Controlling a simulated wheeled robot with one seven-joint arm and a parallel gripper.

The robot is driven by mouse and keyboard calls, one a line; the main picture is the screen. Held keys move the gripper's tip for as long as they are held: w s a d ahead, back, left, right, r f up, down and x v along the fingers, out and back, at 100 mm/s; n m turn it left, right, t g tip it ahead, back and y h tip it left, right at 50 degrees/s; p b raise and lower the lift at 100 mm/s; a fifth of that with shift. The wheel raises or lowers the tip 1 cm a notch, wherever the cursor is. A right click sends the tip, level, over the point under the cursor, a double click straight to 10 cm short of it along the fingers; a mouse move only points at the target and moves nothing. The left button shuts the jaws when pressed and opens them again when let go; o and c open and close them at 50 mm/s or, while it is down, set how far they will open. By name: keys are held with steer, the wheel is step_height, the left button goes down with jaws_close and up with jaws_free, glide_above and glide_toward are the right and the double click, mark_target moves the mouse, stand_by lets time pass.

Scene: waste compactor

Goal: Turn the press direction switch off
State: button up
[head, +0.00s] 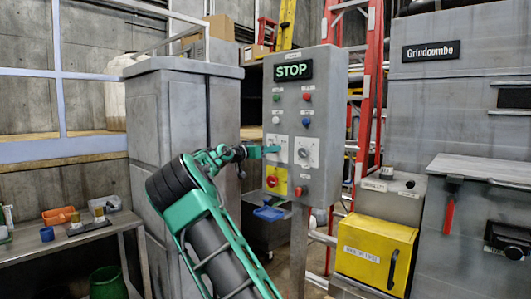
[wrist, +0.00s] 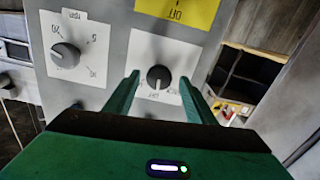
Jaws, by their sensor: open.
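The grey control panel (head: 292,110) stands upright with two rotary switches side by side on white plates. My gripper (head: 270,150) is open in front of the left one, whose knob it largely hides in the head view. In the wrist view, which is upside down, a dark round knob (wrist: 158,78) lies between the tips of my open gripper (wrist: 159,80), with a gap on both sides. The other rotary switch (head: 304,153) is clear of my gripper; its knob also shows in the wrist view (wrist: 65,56). The labels are too small to name either switch surely.
Several coloured buttons (head: 307,97) sit above, under a lit STOP sign (head: 293,70). A grey cabinet (head: 180,120) stands left; a red ladder (head: 371,80) and yellow bin (head: 375,252) are right.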

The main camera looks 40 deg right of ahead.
steer(key=shift+c, duration=0.3)
steer(key=c, duration=1)
steer(key=shift+o, duration=0.2)
steer(key=shift+a+m, duration=0.1)
steer(key=shift+m, duration=0.4)
steer(key=o, duration=1)
steer(key=a, duration=1)
steer(key=shift+s+a+f, duration=0.1)
steer(key=shift+s+a, duration=0.25)
